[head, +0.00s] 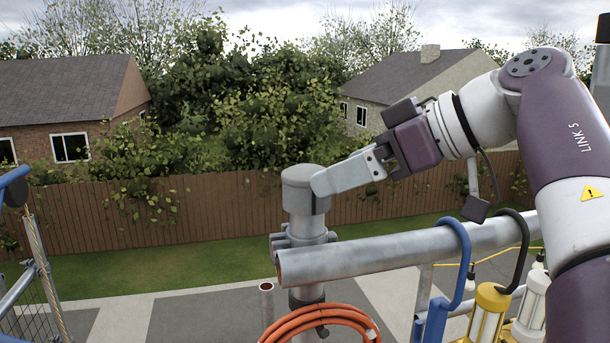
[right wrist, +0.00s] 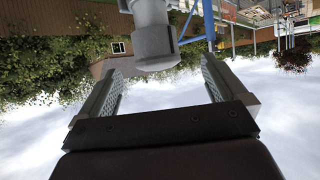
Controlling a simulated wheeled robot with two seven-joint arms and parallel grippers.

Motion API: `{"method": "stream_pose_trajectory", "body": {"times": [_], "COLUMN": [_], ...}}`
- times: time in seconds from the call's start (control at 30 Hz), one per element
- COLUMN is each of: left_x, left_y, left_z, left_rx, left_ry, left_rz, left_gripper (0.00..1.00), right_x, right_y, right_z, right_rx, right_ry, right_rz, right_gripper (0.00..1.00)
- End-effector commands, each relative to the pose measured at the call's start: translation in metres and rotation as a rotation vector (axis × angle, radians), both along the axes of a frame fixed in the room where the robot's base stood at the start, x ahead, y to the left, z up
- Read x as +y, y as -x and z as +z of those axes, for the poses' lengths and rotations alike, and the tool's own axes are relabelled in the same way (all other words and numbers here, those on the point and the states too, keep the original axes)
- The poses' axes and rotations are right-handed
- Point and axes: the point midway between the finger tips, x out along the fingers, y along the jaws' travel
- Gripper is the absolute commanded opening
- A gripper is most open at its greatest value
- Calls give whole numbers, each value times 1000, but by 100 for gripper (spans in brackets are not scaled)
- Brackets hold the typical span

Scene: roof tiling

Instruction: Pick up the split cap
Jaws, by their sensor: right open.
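The grey split cap (head: 303,180) sits upright on top of a vertical grey post (head: 306,227) in the head view. In the right wrist view, which looks upside down, the cap (right wrist: 154,45) shows a dark slit in its side. My right gripper (head: 322,183) reaches in from the right at the cap's height, its near finger overlapping the cap's right edge. In the wrist view its two fingers are apart, with the cap's end between or just beyond the tips. I cannot tell whether either finger touches it. My left gripper is out of view.
A horizontal grey tube (head: 400,252) is clamped to the post below the cap. An orange hose coil (head: 318,322) hangs lower. A blue hook (head: 462,262) and yellow lantern (head: 488,308) hang at the right. The air above and left of the cap is clear.

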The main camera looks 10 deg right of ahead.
Motion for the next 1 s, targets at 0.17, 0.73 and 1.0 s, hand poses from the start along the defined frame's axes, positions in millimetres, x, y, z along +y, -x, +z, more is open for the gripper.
{"method": "stream_pose_trajectory", "body": {"times": [0.17,0.73,1.0], "left_x": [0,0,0], "left_y": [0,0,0], "left_z": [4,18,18], "left_rx": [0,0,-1], "left_ry": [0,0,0], "left_rz": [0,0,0], "left_gripper": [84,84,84], "right_x": [15,45,45], "right_y": [-14,-47,-47], "right_z": [-10,-33,-33], "right_rx": [1,-2,-2], "right_ry": [-3,-2,-3], "right_rz": [3,0,1], "right_gripper": [99,86,44]}}
